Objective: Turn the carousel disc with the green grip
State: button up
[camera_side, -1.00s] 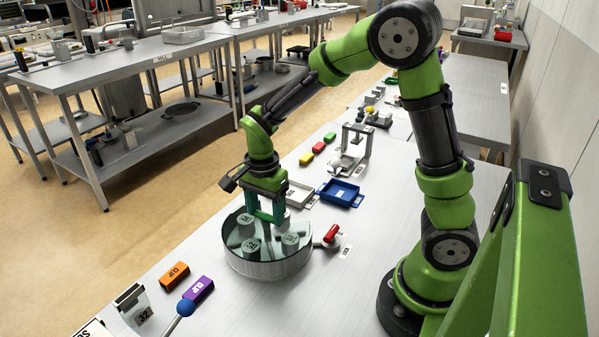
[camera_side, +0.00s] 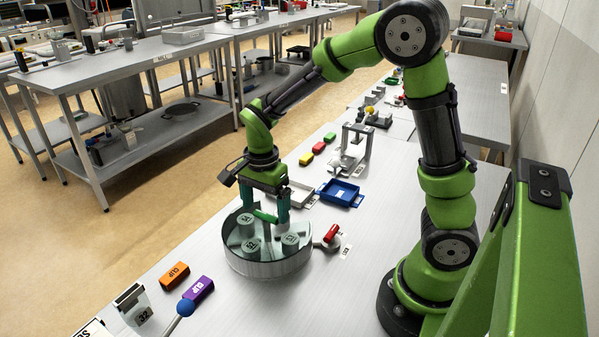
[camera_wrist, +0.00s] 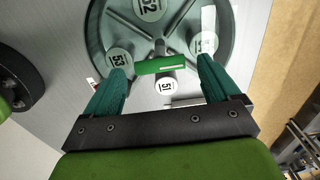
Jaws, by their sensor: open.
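The carousel disc (camera_side: 268,250) sits inside a round, low-walled drum (camera_side: 268,268) on the bench and carries several grey labelled cylinders. In the wrist view the disc (camera_wrist: 185,20) fills the top, with spokes and labels such as 52, 53 and 51. The green grip (camera_side: 265,216) is a short bar over the disc; in the wrist view the green grip (camera_wrist: 160,66) lies crosswise. My gripper (camera_side: 264,211) is open above the disc. In the wrist view its teal fingers (camera_wrist: 161,70) stand on either side of the grip, with gaps at both ends.
A red-handled part (camera_side: 331,234) stands at the drum's right. An orange block (camera_side: 174,276), a purple block (camera_side: 199,290) and a blue ball on a rod (camera_side: 186,307) are in front.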

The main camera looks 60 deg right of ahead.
notch_tip(320, 180, up, 16)
dwell(0.3)
jog(key=shift+f, duration=0.15)
jog(key=s+a+n+t+y, duration=0.2)
jog(key=s+n+t, duration=0.5)
jog(key=s+n, duration=0.5)
jog(key=shift+s+a+f+n, duration=0.2)
jog(key=shift+a+f+n, duration=0.35)
jog(key=shift+n, duration=0.45)
